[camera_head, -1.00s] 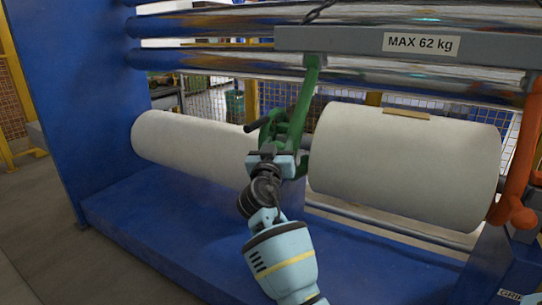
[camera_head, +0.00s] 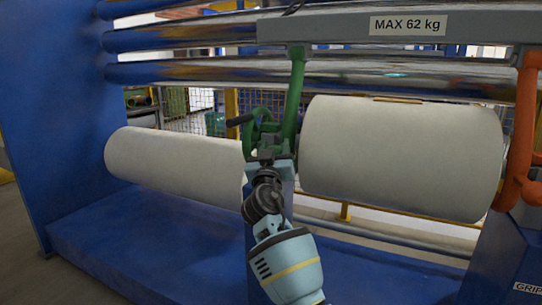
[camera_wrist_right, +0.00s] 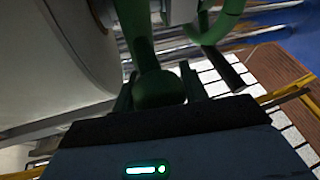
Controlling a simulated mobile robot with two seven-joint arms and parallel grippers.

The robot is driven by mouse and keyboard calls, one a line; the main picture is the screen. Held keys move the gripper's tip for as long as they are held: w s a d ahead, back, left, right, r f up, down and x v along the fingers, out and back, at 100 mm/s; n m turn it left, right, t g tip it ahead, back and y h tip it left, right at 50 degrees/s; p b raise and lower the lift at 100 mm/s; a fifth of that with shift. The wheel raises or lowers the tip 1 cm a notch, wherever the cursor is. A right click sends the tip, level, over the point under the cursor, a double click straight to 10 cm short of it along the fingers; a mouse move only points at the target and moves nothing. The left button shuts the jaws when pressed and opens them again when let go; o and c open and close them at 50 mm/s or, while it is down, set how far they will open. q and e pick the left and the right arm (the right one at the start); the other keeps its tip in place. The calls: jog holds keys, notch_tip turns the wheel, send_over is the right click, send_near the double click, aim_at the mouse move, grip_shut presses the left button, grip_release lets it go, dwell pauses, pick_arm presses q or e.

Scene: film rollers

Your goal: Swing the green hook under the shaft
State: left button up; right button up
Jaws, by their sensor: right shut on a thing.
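The green hook (camera_head: 294,95) hangs from the left end of the grey beam (camera_head: 345,27), just left of the large white roll (camera_head: 400,150). My right gripper (camera_head: 272,148) is shut on the hook's lower part, close to the roll's left end. In the right wrist view, the hook's rounded green end (camera_wrist_right: 160,88) sits between the fingers, beside the pale roll (camera_wrist_right: 60,60). I cannot make out the shaft at this end; the hook and gripper cover that area. My left gripper is not in view.
An orange hook (camera_head: 522,130) hangs at the beam's right end. A longer, thinner white roll (camera_head: 175,160) lies to the left. A dark handle (camera_head: 240,121) sticks out left of the green parts. Shiny rollers (camera_head: 180,72) run behind. The blue frame (camera_head: 140,235) lies below.

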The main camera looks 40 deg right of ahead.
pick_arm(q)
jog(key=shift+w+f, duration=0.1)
pick_arm(e)
jog(key=shift+d, duration=0.1)
dwell(0.3)
jog(key=o, duration=1.1)
jog(key=shift+o, duration=1.3)
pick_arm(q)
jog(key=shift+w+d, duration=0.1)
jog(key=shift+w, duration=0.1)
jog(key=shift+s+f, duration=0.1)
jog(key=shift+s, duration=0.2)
pick_arm(e)
jog(key=v, duration=0.7)
jog(key=shift+s+a+f, duration=0.15)
jog(key=shift+a+f, duration=0.1)
jog(key=shift+a, duration=0.05)
